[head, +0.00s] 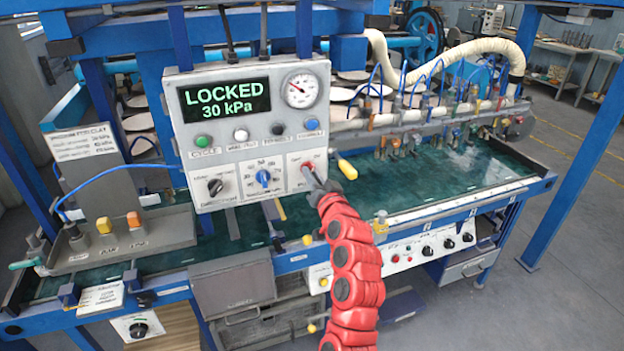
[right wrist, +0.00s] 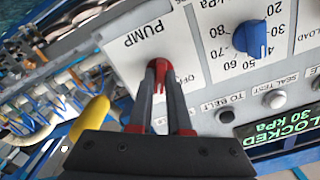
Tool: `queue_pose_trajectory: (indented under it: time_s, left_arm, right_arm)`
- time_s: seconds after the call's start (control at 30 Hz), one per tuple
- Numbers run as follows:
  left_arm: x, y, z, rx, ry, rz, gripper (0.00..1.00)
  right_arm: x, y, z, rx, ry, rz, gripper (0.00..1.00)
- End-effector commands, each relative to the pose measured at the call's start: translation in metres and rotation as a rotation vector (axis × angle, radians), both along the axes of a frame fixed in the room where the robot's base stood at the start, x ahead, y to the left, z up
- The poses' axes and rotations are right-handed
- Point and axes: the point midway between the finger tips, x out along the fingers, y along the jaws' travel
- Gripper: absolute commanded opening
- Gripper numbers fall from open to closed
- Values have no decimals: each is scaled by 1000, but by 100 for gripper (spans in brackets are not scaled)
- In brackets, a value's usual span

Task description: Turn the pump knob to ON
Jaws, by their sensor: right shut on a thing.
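The grey control panel (head: 240,135) stands at the middle left of the head view. Its green display (head: 224,100) reads LOCKED 30 kPa. The red pump knob (head: 307,166) is at the panel's lower right. In the right wrist view the knob (right wrist: 158,66) shows between the fingertips, below the upside-down PUMP label (right wrist: 146,36) and beside lettering that starts with OF. My right gripper (head: 315,181) is shut on the knob, with its fingers mostly hiding it. My left gripper is not in view.
A yellow-ended handle (head: 347,169) sticks out just right of the knob. A blue dial (head: 263,178) and a black dial (head: 215,186) are left of it. A wet green bench (head: 450,178) spreads behind, with hoses and valves above.

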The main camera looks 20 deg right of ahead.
Motion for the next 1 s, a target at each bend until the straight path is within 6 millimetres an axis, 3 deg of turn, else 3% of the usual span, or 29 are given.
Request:
queue_pose_trajectory:
  time_s: [0.4,1.0]
  left_arm:
    - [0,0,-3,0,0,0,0]
    - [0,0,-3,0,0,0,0]
  right_arm:
    - [0,-1,0,241,8,-1,0]
    - [0,0,1,299,9,0,0]
